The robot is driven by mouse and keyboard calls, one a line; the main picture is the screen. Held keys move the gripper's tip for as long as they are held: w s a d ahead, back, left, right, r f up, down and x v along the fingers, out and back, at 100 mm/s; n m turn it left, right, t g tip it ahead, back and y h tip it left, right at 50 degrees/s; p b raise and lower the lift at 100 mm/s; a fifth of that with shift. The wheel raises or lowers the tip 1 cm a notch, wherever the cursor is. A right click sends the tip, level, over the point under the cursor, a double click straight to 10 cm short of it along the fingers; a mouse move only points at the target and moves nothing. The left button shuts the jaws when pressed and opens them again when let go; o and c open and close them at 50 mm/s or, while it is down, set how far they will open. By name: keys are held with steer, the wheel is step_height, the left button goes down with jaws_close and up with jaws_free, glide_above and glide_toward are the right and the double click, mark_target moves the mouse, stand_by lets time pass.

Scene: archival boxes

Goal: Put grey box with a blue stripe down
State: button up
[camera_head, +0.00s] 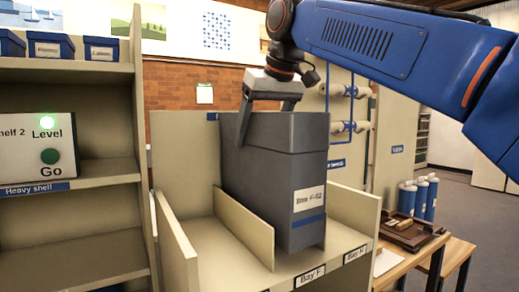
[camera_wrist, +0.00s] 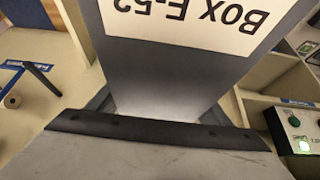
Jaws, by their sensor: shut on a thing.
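The grey box with a blue stripe (camera_head: 268,180) is upright in the head view, with a white label and the stripe low on its front face. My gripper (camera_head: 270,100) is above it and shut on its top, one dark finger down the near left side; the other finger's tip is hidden. The box is between a low divider and the right side wall of the cream bay rack (camera_head: 365,215), above the Bay F label (camera_head: 310,277). I cannot tell whether its base touches the floor. In the wrist view the box (camera_wrist: 180,75) fills the middle, its label upside down.
A low divider (camera_head: 245,228) stands close to the box's left. A shelf unit (camera_head: 95,235) with a Level/Go panel (camera_head: 38,145), its green light lit, is at left. A wooden table (camera_head: 455,250) with a tray (camera_head: 412,235) and blue bottles (camera_head: 425,200) is at right.

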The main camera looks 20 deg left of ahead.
steer(key=shift+w+a+f, duration=0.1)
steer(key=shift+a+f, duration=0.05)
steer(key=shift+f, duration=1.75)
steer(key=o, duration=2.1)
steer(key=v, duration=1.2)
